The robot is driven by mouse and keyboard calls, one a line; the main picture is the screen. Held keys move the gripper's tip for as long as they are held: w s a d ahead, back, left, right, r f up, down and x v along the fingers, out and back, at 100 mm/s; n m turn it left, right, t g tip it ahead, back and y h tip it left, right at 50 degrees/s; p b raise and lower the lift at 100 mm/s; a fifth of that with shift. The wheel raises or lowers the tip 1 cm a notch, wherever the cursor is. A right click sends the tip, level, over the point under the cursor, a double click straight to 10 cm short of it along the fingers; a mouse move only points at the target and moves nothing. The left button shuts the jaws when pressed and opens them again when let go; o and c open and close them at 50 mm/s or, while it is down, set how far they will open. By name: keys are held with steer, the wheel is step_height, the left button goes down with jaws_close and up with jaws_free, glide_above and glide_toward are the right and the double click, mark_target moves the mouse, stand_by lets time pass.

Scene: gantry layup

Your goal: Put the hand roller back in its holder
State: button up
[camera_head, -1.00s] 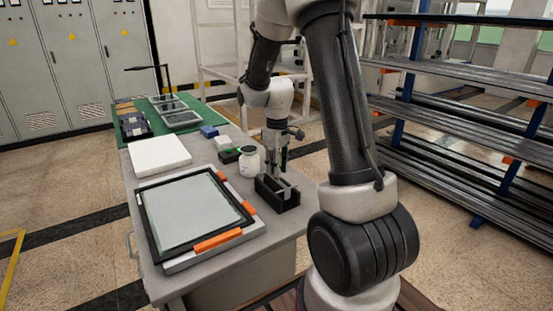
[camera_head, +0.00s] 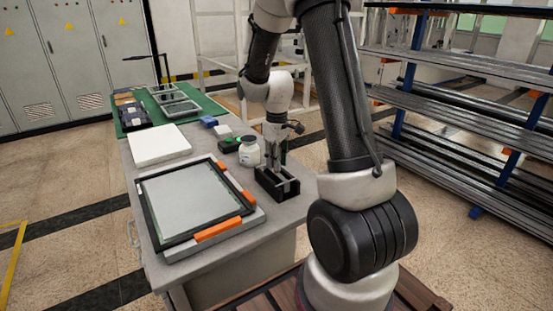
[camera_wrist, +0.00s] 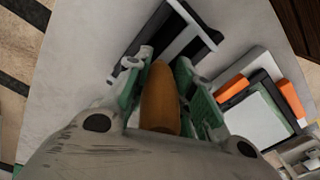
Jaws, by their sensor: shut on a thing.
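My gripper (camera_head: 274,165) points down over the black holder (camera_head: 291,191) at the right side of the grey table. In the wrist view its green-sided fingers (camera_wrist: 163,74) are shut on the hand roller's orange-brown handle (camera_wrist: 160,98). The holder also shows in the wrist view (camera_wrist: 208,38), just beyond the fingertips, with a pale bar across it. The roller's lower end is at or just above the holder; I cannot tell whether it is seated. The fingers hide most of the roller in the head view.
A white jar (camera_head: 249,153) stands close behind the holder, left of my gripper. A framed panel with orange clamps (camera_head: 218,229) lies to the left. A white block (camera_head: 159,146) lies farther back. Loaded racks (camera_head: 470,130) stand at the right.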

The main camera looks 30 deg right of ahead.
steer(key=shift+f, duration=0.15)
steer(key=o, duration=1)
step_height(320, 180, up, 12)
steer(key=s+a+r+m+t, duration=0.2)
steer(key=s+r, duration=0.2)
steer(key=s, duration=0.7)
steer(key=s+a+r+m+t, duration=0.2)
steer(key=s+r, duration=0.3)
steer(key=s, duration=0.7)
steer(key=shift+s+a+r+m, duration=0.15)
steer(key=shift+s+a+m, duration=0.15)
steer(key=shift+a+m, duration=0.3)
